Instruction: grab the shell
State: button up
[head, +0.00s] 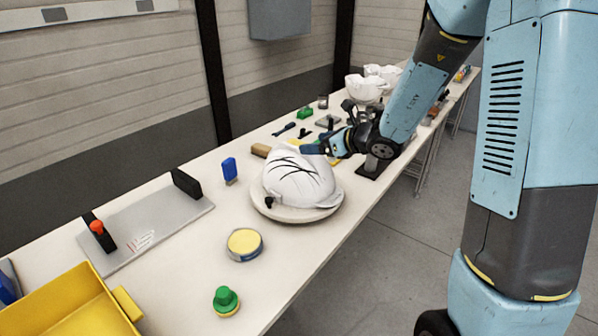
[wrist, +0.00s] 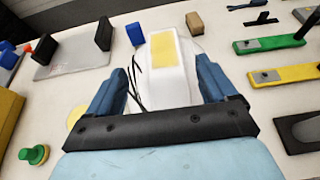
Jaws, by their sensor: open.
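The shell (head: 297,172) is white with black curved lines and rests on a round pale base (head: 290,213) on the table. In the wrist view the shell (wrist: 166,94) lies between my fingers and shows a yellow rectangular patch on top. My gripper (head: 322,146) is at the shell's far right side in the head view. In the wrist view my gripper (wrist: 161,66) has its blue fingers apart, one on each side of the shell. Whether the fingers touch it cannot be told.
A blue block (head: 230,169) and a brown block (head: 261,150) stand close behind the shell. A yellow-topped round tin (head: 244,243) and a green knob (head: 226,299) are nearer. A grey plate with black handles (head: 150,228) and a yellow bin (head: 72,305) are at left.

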jog(key=shift+d+f+x, duration=0.1)
jog(key=shift+x, duration=1.4)
jog(key=shift+d+f+x, duration=0.1)
jog(key=shift+f+x, duration=0.05)
jog(key=shift+x, duration=1.35)
jog(key=shift+f, duration=0.1)
grip_shut()
